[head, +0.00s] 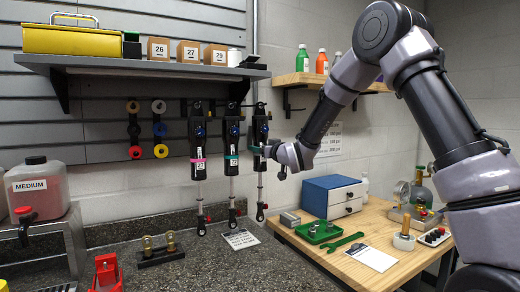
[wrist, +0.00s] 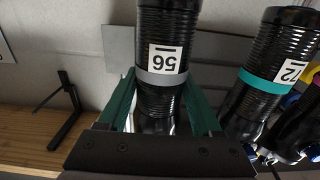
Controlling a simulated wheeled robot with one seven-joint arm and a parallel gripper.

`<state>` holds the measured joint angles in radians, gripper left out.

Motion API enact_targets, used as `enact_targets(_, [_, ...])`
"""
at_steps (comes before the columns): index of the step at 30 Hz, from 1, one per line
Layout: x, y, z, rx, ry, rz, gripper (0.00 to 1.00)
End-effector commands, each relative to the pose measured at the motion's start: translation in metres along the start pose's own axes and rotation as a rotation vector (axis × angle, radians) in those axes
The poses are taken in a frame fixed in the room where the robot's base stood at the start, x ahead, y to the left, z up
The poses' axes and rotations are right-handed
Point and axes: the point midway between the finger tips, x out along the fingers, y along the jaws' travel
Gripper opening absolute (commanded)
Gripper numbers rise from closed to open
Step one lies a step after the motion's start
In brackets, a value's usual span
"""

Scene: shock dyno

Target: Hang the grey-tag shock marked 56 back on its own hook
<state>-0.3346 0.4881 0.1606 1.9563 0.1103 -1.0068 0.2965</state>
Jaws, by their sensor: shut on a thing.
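The grey-tag shock marked 56 (wrist: 168,30) is black with a grey band and a white label that appears upside down in the wrist view. My gripper (wrist: 163,98) is shut on it, one green finger on each side of the body near the band. In the head view the same shock (head: 260,128) stands upright below the shelf's right end, with my gripper (head: 260,150) at its lower body. It is just right of the teal-banded shock marked 72 (head: 232,132). Its hook is hidden or too small to make out, so I cannot tell whether its top touches it.
A pink-banded shock marked 27 (head: 198,140) hangs left of the teal one. The grey shelf (head: 140,61) carries boxes 26, 27 and 29. The bottle shelf (head: 300,79) is to the right. Below are the dark counter (head: 215,265) and the wooden bench (head: 400,225).

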Motion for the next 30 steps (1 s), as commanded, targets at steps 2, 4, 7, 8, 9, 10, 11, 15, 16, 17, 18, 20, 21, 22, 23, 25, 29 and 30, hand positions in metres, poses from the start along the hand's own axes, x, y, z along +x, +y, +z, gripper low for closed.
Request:
enact_targets(2, [0.000, 0.000, -0.003, -0.002, 0.006, -0.001, 0.85])
enact_targets(4, [0.000, 0.000, -0.003, -0.001, 0.005, 0.000, 1.00])
enact_targets(7, [0.000, 0.000, -0.002, -0.001, 0.003, 0.000, 1.00])
enact_targets(8, [0.000, 0.000, -0.002, -0.001, 0.003, 0.000, 1.00])
enact_targets(9, [0.000, 0.000, 0.002, 0.001, -0.004, 0.000, 1.00])
enact_targets(10, [-0.001, 0.000, 0.002, 0.001, -0.004, 0.000, 1.00])
enact_targets(11, [-0.001, 0.000, 0.002, 0.001, -0.004, 0.000, 1.00])
enact_targets(15, [-0.014, 0.000, 0.001, 0.000, -0.003, 0.001, 1.00])
enact_targets(16, [-0.019, 0.001, 0.001, 0.000, -0.003, 0.001, 1.00])
enact_targets(17, [-0.024, 0.001, 0.000, -0.001, -0.001, 0.001, 1.00])
enact_targets(18, [-0.032, 0.001, 0.000, 0.000, -0.002, 0.001, 1.00])
enact_targets(20, [-0.045, 0.001, -0.001, 0.000, 0.000, 0.000, 1.00])
enact_targets(21, [-0.054, 0.000, 0.000, 0.000, -0.001, 0.000, 1.00])
enact_targets(22, [-0.060, 0.000, -0.001, 0.000, 0.000, 0.000, 1.00])
enact_targets(23, [-0.066, 0.000, -0.001, -0.001, 0.001, 0.000, 1.00])
enact_targets(25, [-0.079, 0.001, -0.001, -0.001, 0.001, 0.001, 1.00])
enact_targets(29, [-0.097, 0.000, -0.001, 0.000, 0.002, 0.001, 1.00])
enact_targets(30, [-0.101, 0.000, -0.001, -0.001, 0.003, 0.001, 1.00])
